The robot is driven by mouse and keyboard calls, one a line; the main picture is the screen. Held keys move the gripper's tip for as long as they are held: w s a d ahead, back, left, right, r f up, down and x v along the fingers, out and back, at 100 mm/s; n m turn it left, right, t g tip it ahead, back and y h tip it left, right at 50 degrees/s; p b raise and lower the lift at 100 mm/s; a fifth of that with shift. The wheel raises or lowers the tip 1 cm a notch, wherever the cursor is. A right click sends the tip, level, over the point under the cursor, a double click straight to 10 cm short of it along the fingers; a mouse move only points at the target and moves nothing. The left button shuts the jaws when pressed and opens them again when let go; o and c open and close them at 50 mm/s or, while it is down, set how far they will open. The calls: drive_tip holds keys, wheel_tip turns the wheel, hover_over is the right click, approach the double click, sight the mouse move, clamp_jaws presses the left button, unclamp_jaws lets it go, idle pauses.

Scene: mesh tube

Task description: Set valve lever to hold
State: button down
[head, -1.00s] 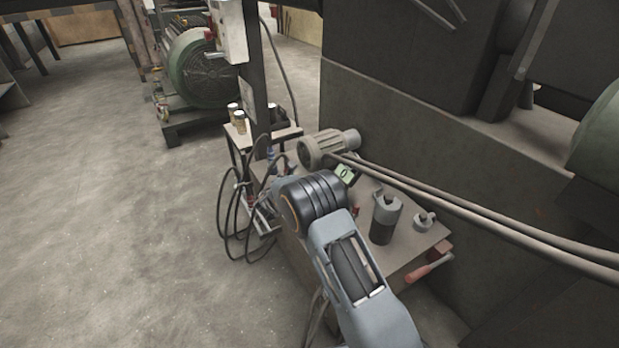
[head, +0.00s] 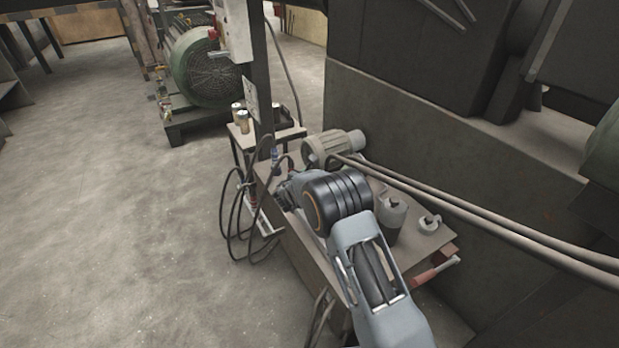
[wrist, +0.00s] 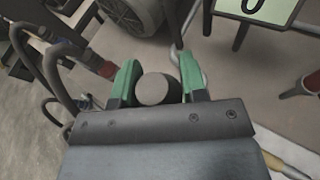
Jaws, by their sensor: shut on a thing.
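My gripper (wrist: 158,82) shows in the wrist view with two green fingers, one on each side of a round grey knob (wrist: 157,90). The fingers are shut on this knob. I take the knob to be the end of the valve lever, but the rest of the lever is hidden below it and behind the gripper body. In the head view my own arm covers the gripper and the lever at the left part of the bench (head: 322,262). No hold marking can be read.
A grey motor (head: 333,148) sits at the back of the bench. A grey canister (head: 392,220) stands to the right of my arm. Dark hoses (head: 240,215) hang off the left side. Part of a sign with a "0" (wrist: 256,8) shows in the wrist view. Floor at left is clear.

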drive_tip(key=c, duration=0.7)
unclamp_jaws()
drive_tip(key=shift+f, duration=0.1)
drive_tip(key=shift+s, duration=0.1)
drive_tip(key=shift+s+a+r, duration=0.2)
drive_tip(key=p+v, duration=0.3)
drive_tip(key=v, duration=1)
